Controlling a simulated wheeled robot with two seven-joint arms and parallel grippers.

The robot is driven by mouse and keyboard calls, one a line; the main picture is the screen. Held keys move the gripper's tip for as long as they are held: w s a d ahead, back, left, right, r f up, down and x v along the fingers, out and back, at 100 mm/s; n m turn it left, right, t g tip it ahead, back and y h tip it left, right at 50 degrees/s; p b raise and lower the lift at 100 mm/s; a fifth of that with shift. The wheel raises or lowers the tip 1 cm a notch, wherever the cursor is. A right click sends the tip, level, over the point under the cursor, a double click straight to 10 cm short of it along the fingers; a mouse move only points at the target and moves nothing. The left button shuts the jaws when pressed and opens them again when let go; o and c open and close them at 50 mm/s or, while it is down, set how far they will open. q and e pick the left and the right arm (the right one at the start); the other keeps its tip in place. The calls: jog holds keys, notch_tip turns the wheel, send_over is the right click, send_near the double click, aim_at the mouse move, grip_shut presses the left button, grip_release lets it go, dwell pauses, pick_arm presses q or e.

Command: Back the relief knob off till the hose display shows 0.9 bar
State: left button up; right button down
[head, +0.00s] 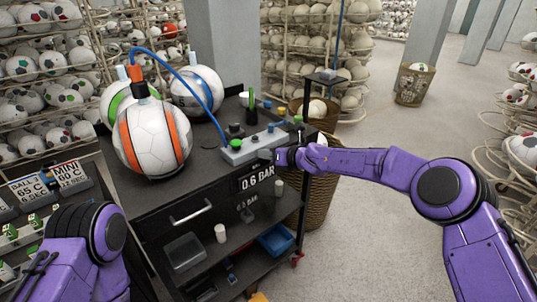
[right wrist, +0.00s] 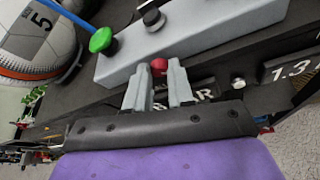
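A grey valve block (head: 252,146) lies on the black cart top, with a green knob (head: 235,144) at its near left end and a blue hose (head: 185,80) rising from it to the orange-striped ball. In the right wrist view my right gripper (right wrist: 158,70) has its fingertips on either side of a red knob (right wrist: 158,66) at the block's front side, seemingly touching it. I cannot tell whether this is the relief knob. A display (head: 257,180) on the cart's front reads 0.6 BAR. Another display (right wrist: 291,68) reads 1.3, partly cut off. My left gripper is out of view.
The orange-striped ball (head: 151,140) and two more balls stand on the cart top's left. The cart's lower shelf holds a blue bin (head: 276,240) and a white cup (head: 221,233). A wicker basket (head: 318,205) stands right of the cart.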

jog(key=shift+s+a+n+t+h+b, duration=0.15)
jog(key=shift+n+t+h+b, duration=0.75)
jog(key=shift+b, duration=1.4)
jog(key=shift+s+a+n+h+b, duration=0.15)
jog(key=shift+n+h+b, duration=0.35)
jog(key=shift+n+b, duration=1.35)
jog(key=shift+m+b, duration=0.35)
jog(key=shift+b, duration=0.05)
jog(key=c, duration=1)
grip_release()
jog(key=shift+o, duration=0.2)
jog(key=shift+d, duration=0.1)
